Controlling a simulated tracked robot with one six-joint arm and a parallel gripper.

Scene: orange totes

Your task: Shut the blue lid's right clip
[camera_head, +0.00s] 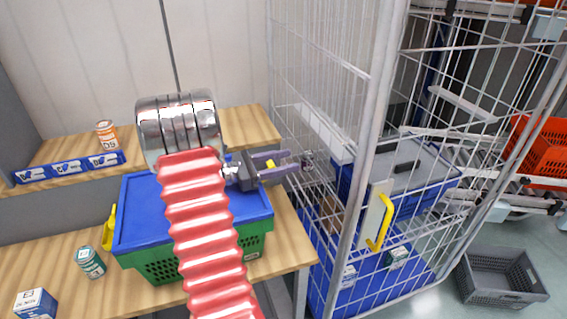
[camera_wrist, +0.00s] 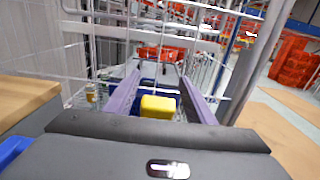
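A green tote (camera_head: 150,264) with a blue lid (camera_head: 143,213) stands on the wooden table. A yellow clip (camera_head: 109,228) sticks out at the lid's left side. My gripper (camera_head: 288,164) is above and beyond the lid's right edge, pointing right towards the wire cage. Its two purple fingers are apart in the wrist view (camera_wrist: 161,76). A yellow block (camera_wrist: 157,105) shows between them, with gaps on both sides; it also shows in the head view (camera_head: 270,165). I cannot tell whether it is the right clip. My red arm covers the lid's middle.
The wire cage (camera_head: 372,110) stands close right of the table, holding blue totes (camera_head: 345,178) and a yellow handle (camera_head: 381,222). Cans (camera_head: 91,262) and a small box (camera_head: 36,303) are at the table's left. A grey crate (camera_head: 500,276) lies on the floor.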

